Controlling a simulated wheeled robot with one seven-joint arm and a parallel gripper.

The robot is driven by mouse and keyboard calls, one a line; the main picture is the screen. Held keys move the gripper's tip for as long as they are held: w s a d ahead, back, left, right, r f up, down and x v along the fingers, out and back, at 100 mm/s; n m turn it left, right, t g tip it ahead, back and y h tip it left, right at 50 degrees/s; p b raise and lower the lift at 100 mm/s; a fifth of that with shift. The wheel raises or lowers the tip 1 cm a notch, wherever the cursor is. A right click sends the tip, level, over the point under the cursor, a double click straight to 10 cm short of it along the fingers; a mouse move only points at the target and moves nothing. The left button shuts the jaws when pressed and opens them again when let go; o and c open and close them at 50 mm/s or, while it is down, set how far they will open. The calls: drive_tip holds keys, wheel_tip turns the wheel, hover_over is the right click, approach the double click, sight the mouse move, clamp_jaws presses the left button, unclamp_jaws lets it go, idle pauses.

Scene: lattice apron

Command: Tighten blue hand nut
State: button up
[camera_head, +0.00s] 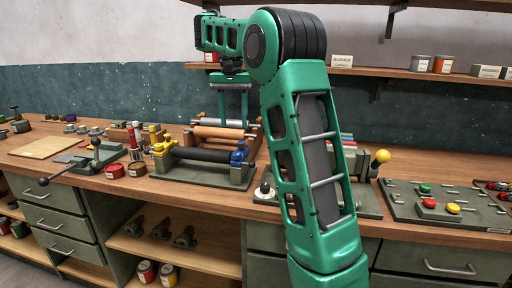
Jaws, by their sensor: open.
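A blue hand nut (238,156) sits at the right end of a roller fixture (205,171) on the bench. A dark roller (203,154) lies across the fixture, and a yellow hand nut (163,148) is at its left end. My gripper (232,121) points down with its two green fingers apart and nothing seen between them. In the picture it is above and slightly left of the blue nut, apart from it. Its distance in depth is hard to tell. My own arm hides part of the bench to the right.
Brown rollers (219,132) lie behind the fixture. A panel with coloured knobs (440,207) and a yellow-ball lever (382,157) are to the right. A shelf (400,73) runs above the bench.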

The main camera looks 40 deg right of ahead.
sight(236, 153)
drive_tip(key=shift+s+d+f, duration=0.1)
drive_tip(key=shift+d+f, duration=0.05)
drive_tip(key=shift+f, duration=5.2)
drive_tip(key=c, duration=1.1)
drive_tip(key=shift+o, duration=0.2)
